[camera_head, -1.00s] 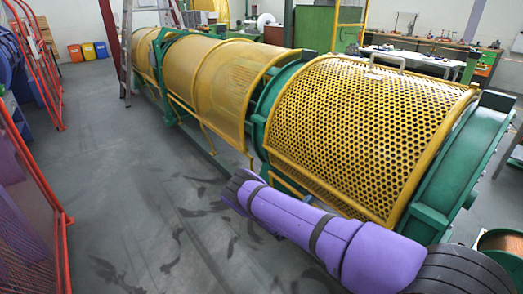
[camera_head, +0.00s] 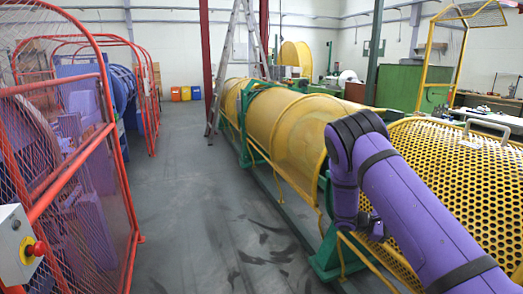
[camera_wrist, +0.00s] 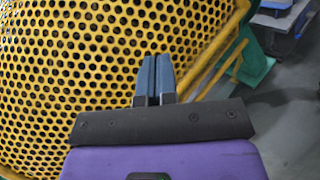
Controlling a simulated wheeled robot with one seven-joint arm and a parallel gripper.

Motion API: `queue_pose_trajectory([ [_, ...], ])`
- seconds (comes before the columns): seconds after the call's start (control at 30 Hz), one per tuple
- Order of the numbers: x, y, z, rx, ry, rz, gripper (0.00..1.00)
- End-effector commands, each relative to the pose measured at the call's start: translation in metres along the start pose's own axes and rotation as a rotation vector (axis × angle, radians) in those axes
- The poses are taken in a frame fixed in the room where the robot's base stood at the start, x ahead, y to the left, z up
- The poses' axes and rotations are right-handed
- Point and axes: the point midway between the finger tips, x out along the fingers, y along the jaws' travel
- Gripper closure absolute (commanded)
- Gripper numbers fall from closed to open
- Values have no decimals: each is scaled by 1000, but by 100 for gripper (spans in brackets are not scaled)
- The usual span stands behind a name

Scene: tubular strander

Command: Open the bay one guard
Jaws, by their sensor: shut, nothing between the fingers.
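A yellow perforated guard (camera_head: 445,165) curves over the near section of the green-framed machine, at the right of the head view. It is down, and a pale handle (camera_head: 488,129) is on its top. No label shows which guard is bay one. The same kind of holed yellow panel (camera_wrist: 75,65) fills the left of the wrist view, with its yellow edge bar to the right. My gripper (camera_wrist: 156,72) is shut and empty, its blue fingers together in front of the panel. I cannot tell whether they touch it. My arm hides part of the guard in the head view.
More yellow guards (camera_head: 290,125) run back along the machine. A stepladder (camera_head: 238,60) stands beside its far end. Red mesh fencing (camera_head: 75,150) and a box with a red button (camera_head: 22,248) are at the left. The grey floor aisle (camera_head: 190,190) is clear.

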Motion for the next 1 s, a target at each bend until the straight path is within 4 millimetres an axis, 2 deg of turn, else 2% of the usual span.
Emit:
queue_pose_trajectory([
  [0.03, -3, 3, 17, 28, 29, -40, 100],
  [0.1, -6, 5, 36, 63, 67, -91, 100],
  [0.47, -26, 2, 134, 237, 269, -335, 100],
  [0.73, -43, -10, 206, 364, 429, -493, 100],
  [1.0, -59, -32, 276, 487, 590, -630, 100],
])
